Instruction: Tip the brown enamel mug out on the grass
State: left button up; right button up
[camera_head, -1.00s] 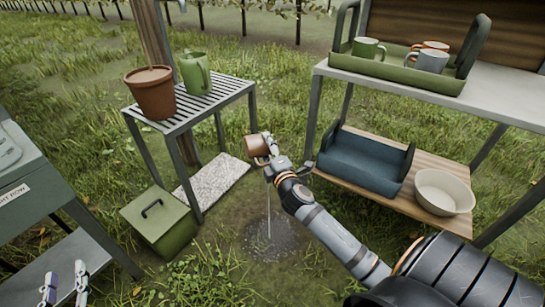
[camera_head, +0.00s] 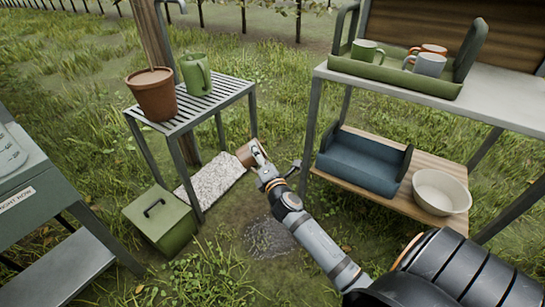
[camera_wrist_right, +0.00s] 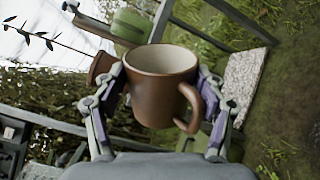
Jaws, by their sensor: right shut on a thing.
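The brown enamel mug (camera_head: 244,155) is held in the air above the grass, near the slatted stand. My right gripper (camera_head: 257,154) is shut on it. In the right wrist view, the mug (camera_wrist_right: 155,97) sits between the two fingers of the gripper (camera_wrist_right: 158,110), with its handle toward the lower right. Its pale inside shows near the rim and no liquid can be seen there; the bottom is hidden. The mug lies tilted well over relative to the ground. A dark wet patch (camera_head: 270,238) marks the ground below. My left gripper is out of view.
The slatted stand (camera_head: 236,86) holds a terracotta pot (camera_head: 154,97) and a green jug (camera_head: 195,73). A green box (camera_head: 160,222) and a stone slab (camera_head: 212,181) are on the ground. The right shelf carries a green tray (camera_head: 395,78) with mugs, a blue crate (camera_head: 360,162) and a white bowl (camera_head: 441,192).

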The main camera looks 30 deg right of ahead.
jog(key=n, duration=0.1)
jog(key=n+p, duration=0.1)
jog(key=shift+a+f+n, duration=0.3)
jog(key=shift+f, duration=0.05)
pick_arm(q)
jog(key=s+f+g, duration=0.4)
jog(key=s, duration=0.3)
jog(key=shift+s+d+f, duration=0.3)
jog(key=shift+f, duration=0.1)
pick_arm(e)
jog(key=w+a+f+n, duration=0.1)
jog(key=a+f+n, duration=0.3)
jog(key=a+n, duration=0.3)
jog(key=shift+w+n, duration=0.4)
jog(key=shift+n, duration=1.3)
jog(key=shift+d, duration=0.1)
